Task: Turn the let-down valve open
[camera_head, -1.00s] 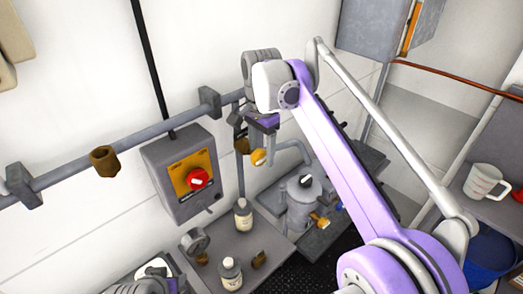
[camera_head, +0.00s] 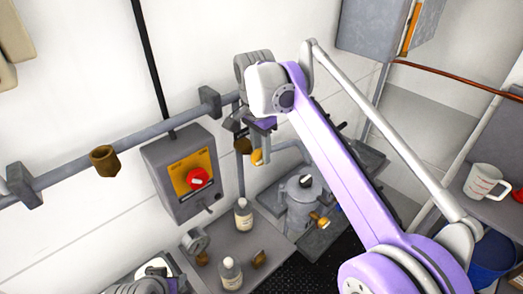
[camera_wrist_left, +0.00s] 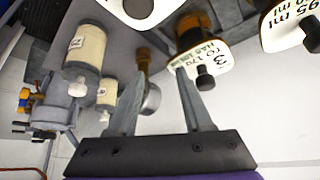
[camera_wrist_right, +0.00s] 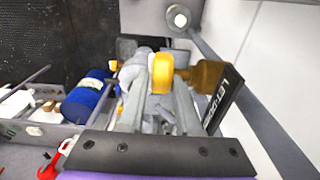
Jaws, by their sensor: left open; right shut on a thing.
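The let-down valve has a yellow handle (camera_wrist_right: 162,73) and a brown body (camera_wrist_right: 207,76), beside a dark label plate (camera_wrist_right: 227,98) whose lettering starts "LET-D". In the head view the handle (camera_head: 257,157) shows just below my right gripper (camera_head: 259,140). In the right wrist view my right gripper (camera_wrist_right: 160,90) is shut on the yellow handle, with a finger on either side. My left gripper (camera_wrist_left: 155,90) is open and empty, low over the bench in the left wrist view. Its wrist shows only partly at the bottom edge of the head view.
A grey box with a red knob (camera_head: 197,178) hangs left of the valve, below a pipe (camera_head: 75,177). A white jug (camera_head: 485,182) stands far right.

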